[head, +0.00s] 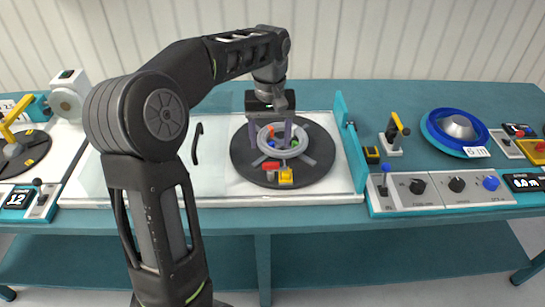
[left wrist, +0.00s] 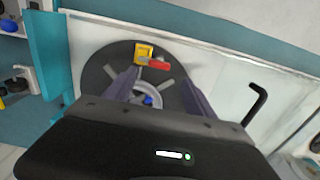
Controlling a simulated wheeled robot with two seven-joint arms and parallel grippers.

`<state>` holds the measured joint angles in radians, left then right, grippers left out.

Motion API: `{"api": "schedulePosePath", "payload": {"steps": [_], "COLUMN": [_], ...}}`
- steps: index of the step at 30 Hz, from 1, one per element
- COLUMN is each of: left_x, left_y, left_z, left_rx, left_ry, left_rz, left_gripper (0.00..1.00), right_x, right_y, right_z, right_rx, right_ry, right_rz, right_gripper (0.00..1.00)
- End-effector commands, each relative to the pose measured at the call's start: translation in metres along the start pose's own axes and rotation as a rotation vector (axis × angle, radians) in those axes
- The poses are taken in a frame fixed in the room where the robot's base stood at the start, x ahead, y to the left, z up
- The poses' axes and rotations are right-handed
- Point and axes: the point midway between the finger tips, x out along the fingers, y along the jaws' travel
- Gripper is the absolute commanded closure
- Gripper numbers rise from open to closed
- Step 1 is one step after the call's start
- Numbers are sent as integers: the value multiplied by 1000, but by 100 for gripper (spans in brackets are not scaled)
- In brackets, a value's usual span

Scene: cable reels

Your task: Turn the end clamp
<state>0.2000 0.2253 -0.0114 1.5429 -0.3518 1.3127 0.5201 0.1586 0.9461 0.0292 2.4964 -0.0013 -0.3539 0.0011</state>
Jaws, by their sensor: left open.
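The dark round reel plate (head: 242,158) lies on the white panel in the middle of the bench. A pale grey ring (head: 304,146) with small coloured pieces inside is at its centre. A yellow block (head: 286,176) with a red bar (head: 270,166), which looks like the end clamp, sits at the plate's near rim. In the left wrist view the yellow block (left wrist: 143,50) and red bar (left wrist: 159,65) lie beyond my fingertips. My left gripper (head: 282,138) points down over the ring, open, its fingers apart on either side of the ring's middle. Contact cannot be told.
A clear panel with a black handle (head: 196,143) lies left of the plate. A teal upright rail (head: 350,145) stands to its right. Further right are a yellow-handled lever (head: 397,130), a control box (head: 440,190) and a blue reel (head: 456,130). Another reel station is far left.

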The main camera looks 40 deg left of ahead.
Motion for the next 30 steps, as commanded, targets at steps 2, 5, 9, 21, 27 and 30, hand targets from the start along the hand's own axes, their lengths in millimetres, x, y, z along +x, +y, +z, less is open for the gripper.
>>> {"api": "schedulePosePath", "payload": {"steps": [2,5,9,21,27,30], "left_x": [2,9,26,76,79,79], "left_y": [0,0,0,0,0,0], "left_z": [0,0,1,0,0,0], "left_rx": [1,1,1,0,1,1], "left_ry": [-1,-2,-4,-1,0,0], "left_rz": [-1,-1,-1,-1,0,0], "left_gripper": [36,36,36,36,36,37], "right_x": [0,0,-2,-6,-6,-6], "right_y": [0,0,-1,-2,-2,-2], "right_z": [0,0,0,0,0,0], "right_rx": [0,0,0,0,0,0], "right_ry": [1,1,1,0,0,0], "right_rz": [0,0,0,0,0,0], "right_gripper": [64,64,64,64,64,64]}}
